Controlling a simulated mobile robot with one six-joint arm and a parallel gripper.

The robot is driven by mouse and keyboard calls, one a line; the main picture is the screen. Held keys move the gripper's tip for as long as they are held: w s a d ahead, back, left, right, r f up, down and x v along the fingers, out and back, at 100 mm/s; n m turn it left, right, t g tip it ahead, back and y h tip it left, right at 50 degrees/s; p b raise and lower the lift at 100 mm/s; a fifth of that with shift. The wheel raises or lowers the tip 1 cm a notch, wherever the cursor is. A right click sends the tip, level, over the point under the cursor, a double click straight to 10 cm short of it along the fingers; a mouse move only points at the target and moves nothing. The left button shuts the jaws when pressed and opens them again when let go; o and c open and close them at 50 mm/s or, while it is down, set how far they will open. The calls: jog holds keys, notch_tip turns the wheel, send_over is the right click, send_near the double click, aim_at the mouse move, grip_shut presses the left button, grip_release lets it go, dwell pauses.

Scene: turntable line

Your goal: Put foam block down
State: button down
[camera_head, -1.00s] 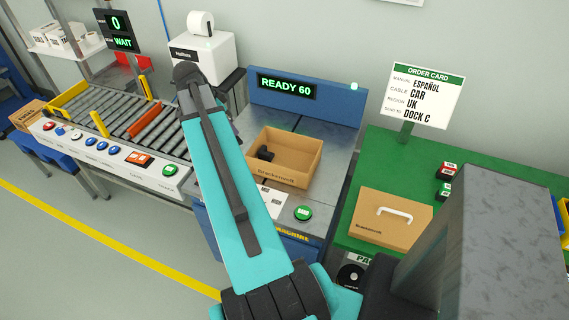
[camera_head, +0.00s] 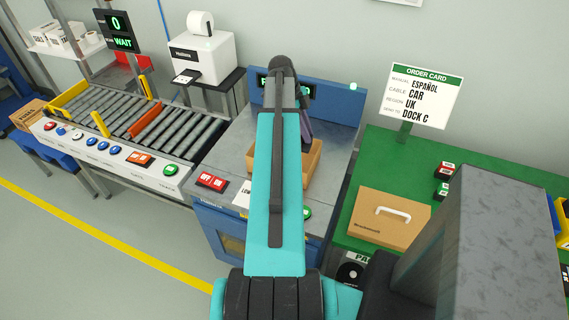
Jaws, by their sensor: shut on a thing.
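The open cardboard box (camera_head: 314,163) stands on the grey bench top, mostly hidden behind my forearm. A dark purple-grey piece (camera_head: 306,128) juts out from behind the forearm's tip, above the box's right part. I cannot tell whether it is part of my wrist or something else. My gripper's fingertips are hidden behind the forearm, over the box area. No foam block can be made out.
A roller conveyor (camera_head: 150,125) is at left, a white printer (camera_head: 203,56) at the back.

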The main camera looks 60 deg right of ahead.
aim_at(308, 146)
jog(key=shift+s, duration=0.35)
jog(key=shift+f, duration=0.1)
jog(key=shift+f+p, duration=0.9)
jog(key=shift+f, duration=2.2)
jog(key=shift+f+p, duration=0.6)
jog(key=shift+f, duration=1.25)
jog(key=shift+f+b, duration=0.55)
jog(key=shift+f, duration=0.1)
jog(key=c, duration=1.7)
grip_release()
